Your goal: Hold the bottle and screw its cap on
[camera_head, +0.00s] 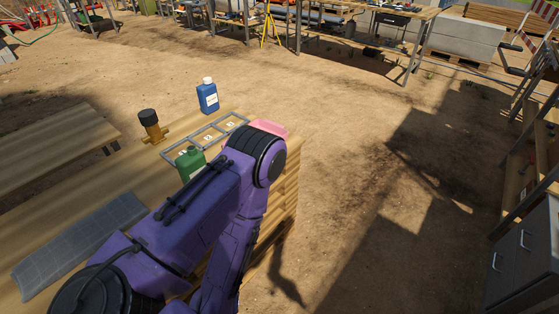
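A blue bottle (208,99) with a white cap (207,80) and a pale label stands upright on the far part of the wooden table (75,218). A green bottle (187,161) stands nearer, partly hidden by my purple arm; I cannot tell whether it has a cap on. A pink object (271,127) shows just past my arm's black joint, mostly hidden, and I cannot tell what it is. No loose cap is clearly visible. Neither gripper is in view; my arm's links cover the table's right part.
A grey frame with numbered squares (231,123) lies between the bottles. A grey ribbed mat (78,247) lies at the front left. Another wooden surface (45,150) is at left.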

